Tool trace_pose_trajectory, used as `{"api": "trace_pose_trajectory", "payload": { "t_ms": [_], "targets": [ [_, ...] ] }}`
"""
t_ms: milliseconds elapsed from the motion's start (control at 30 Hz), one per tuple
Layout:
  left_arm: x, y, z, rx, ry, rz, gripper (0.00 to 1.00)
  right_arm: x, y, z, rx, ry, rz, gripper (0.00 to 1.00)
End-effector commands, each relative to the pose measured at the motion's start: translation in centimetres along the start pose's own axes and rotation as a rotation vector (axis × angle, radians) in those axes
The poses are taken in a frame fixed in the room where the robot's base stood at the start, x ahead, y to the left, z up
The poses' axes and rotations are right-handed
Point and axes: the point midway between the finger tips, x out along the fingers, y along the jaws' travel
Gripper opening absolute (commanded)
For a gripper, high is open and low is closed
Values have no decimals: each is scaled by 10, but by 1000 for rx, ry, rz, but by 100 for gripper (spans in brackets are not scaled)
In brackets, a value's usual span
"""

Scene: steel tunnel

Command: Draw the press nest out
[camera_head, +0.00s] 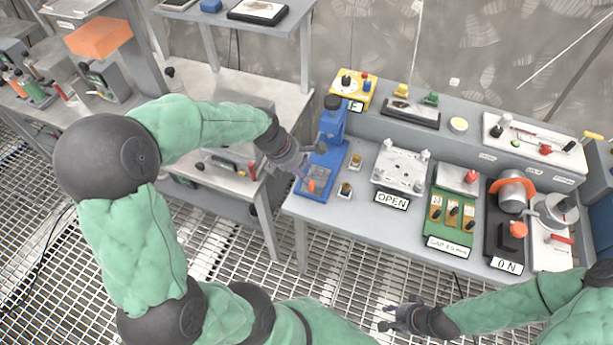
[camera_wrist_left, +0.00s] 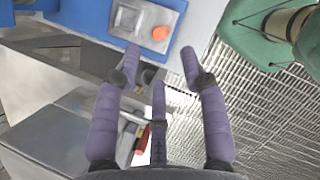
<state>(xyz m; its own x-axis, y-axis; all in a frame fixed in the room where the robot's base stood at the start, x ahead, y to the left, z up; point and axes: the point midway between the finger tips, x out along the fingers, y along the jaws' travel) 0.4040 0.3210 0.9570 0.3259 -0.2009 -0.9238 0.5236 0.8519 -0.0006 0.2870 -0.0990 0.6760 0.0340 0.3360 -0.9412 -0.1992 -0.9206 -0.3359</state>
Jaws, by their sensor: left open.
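The blue press (camera_head: 331,135) stands at the left end of the grey bench. Its nest (camera_head: 316,174) is a small grey slide with an orange part (camera_head: 311,186), low on the blue base. In the left wrist view the nest (camera_wrist_left: 128,18) and its orange part (camera_wrist_left: 160,33) lie just beyond my fingertips. My left gripper (camera_wrist_left: 161,52) is open and empty, with a clear gap to the nest. In the head view my left gripper (camera_head: 301,168) partly covers the press base. My right gripper (camera_head: 384,318) is open and empty in front of the bench.
Two small brass-topped knobs (camera_head: 355,161) stand right of the press. An OPEN-labelled white fixture (camera_head: 401,168), a green panel (camera_head: 451,216) and an ON-labelled machine (camera_head: 507,225) follow to the right. Another table (camera_head: 285,97) lies left across a gap. The grated floor in front is clear.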

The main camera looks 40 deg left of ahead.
Motion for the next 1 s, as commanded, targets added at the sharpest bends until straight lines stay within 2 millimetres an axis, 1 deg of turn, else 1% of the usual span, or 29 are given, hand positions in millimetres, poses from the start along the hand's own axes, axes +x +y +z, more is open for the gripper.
{"api": "trace_pose_trajectory", "payload": {
  "t_ms": [33,100,200,300,1000],
  "targets": [
    [-9,0,0,0,-1,2,42,0,0,0,0,0,0,40],
    [-18,0,0,0,-1,1,42,0,0,0,0,0,0,40],
    [-27,0,0,0,0,0,42,0,0,0,0,0,0,40],
    [-32,-1,0,0,1,-2,42,0,0,0,0,0,0,40],
    [-33,-1,0,0,1,-2,42,0,0,0,0,0,0,40]
  ]
}}
